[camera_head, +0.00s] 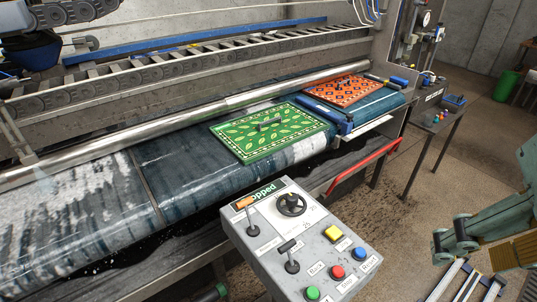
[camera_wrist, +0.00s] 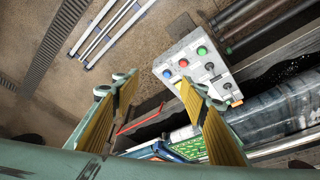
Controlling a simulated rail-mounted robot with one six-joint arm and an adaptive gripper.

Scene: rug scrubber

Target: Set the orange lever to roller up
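The orange lever (camera_head: 245,203) stands at the upper left of the grey control panel (camera_head: 268,262) in the head view. Its handle covers the start of a green display reading "...opped". The label below it is too small to read. In the wrist view, the orange handle (camera_wrist: 236,103) shows at the panel's lower right, just beyond my right-hand finger. My gripper (camera_wrist: 155,87) has its teal fingers with yellow pads wide apart and nothing between them. In the head view it is at the right edge, apart from the panel.
The panel also bears a black lever (camera_head: 290,252), a black knob (camera_head: 291,204) and several coloured buttons. A green rug (camera_head: 270,130) and an orange rug (camera_head: 343,91) lie on the machine's bed behind. A red bar (camera_head: 364,166) runs along the machine's front. Open floor lies right of the panel.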

